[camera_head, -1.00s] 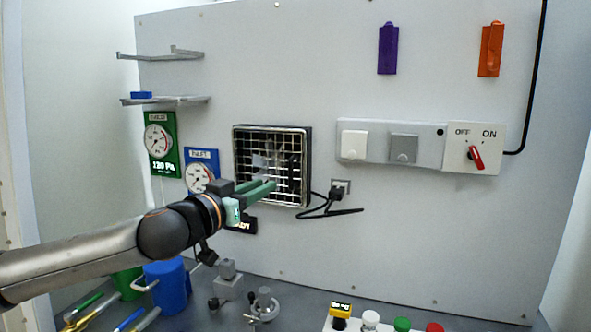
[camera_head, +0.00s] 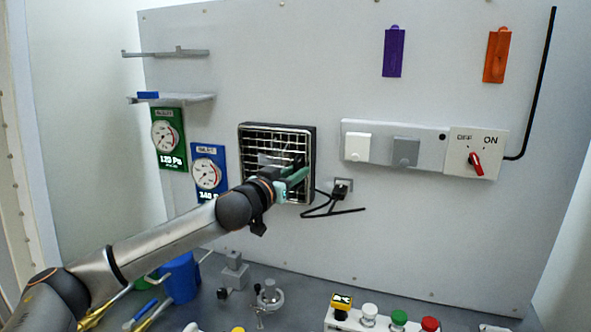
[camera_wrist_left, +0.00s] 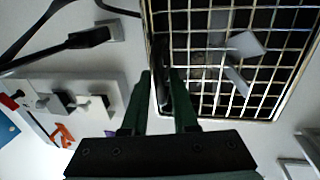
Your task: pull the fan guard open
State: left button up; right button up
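The fan guard (camera_head: 262,140) is a light wire grid in a square dark frame on the wall panel, in the middle of the head view. It looks flush with its frame. My left gripper (camera_head: 298,178) is at the guard's lower right part and hides some of it. In the left wrist view the grid (camera_wrist_left: 225,60) fills the upper right. The two green fingers of my left gripper (camera_wrist_left: 161,80) stand apart there, on either side of a dark upright bar at the guard's edge. I cannot tell whether they touch it. My right gripper is not in view.
A black plug (camera_head: 341,190) with its cable sits just right of the guard. Two gauges (camera_head: 208,175) are to its left, and a switch box (camera_head: 475,152) is further right. A blue mug (camera_head: 180,278) and several small items stand on the bench below.

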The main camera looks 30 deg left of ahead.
pick_arm(q)
grip_shut()
dwell(1.5)
